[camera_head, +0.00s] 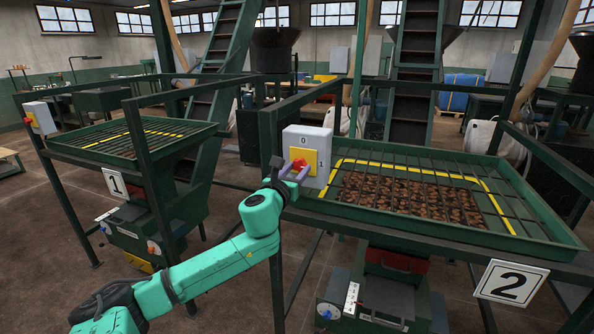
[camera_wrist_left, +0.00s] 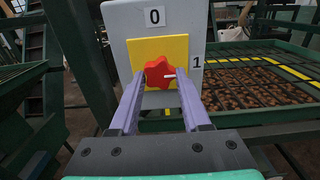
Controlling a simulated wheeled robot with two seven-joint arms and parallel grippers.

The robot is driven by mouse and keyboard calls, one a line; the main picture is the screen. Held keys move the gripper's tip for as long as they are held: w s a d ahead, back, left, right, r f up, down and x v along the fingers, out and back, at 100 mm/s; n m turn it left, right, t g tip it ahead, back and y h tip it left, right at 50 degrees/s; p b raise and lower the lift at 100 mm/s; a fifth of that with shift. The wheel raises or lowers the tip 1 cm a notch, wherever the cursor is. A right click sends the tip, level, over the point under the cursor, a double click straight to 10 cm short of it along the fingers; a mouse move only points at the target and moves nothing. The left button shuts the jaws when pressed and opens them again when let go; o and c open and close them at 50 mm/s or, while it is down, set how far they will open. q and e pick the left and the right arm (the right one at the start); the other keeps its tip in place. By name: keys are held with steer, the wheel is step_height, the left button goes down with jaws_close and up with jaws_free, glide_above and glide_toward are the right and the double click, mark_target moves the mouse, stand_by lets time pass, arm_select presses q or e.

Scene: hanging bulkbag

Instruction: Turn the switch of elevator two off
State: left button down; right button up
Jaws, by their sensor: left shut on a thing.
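The elevator two switch is a red star-shaped knob (camera_head: 299,163) on a yellow plate (camera_head: 311,159) on a grey box (camera_head: 318,141). The box carries a 0 at the top and a 1 at the right. In the left wrist view the red knob (camera_wrist_left: 157,72) has a white mark pointing right, toward the 1. My left gripper (camera_head: 294,171) has its purple fingers on both sides of the knob and is shut on it. The fingers also show in the left wrist view (camera_wrist_left: 160,88), hiding the knob's sides. My right gripper is not in view.
The box sits at the corner of a green frame beside a grated hopper (camera_head: 545,243) holding brown lumps, with a number 2 sign (camera_head: 511,283). At the left stands a hopper with a number 1 sign (camera_head: 115,183) and its own switch box (camera_head: 40,117). Green posts stand close to my arm.

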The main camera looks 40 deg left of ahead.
arm_select(q)
steer(key=shift+n, duration=0.4)
steer(key=n+p, duration=0.1)
steer(key=n, duration=0.2)
steer(key=n+p, duration=0.1)
steer(key=n, duration=0.4)
steer(key=shift+d+r, duration=0.1)
steer(key=n+p, duration=0.1)
steer(key=n, duration=0.3)
steer(key=shift+w+n, duration=0.1)
steer(key=shift+n, duration=0.2)
steer(key=shift+n+p, duration=0.65)
steer(key=shift+n, duration=1.65)
steer(key=shift+c, duration=1.8)
jaws_free()
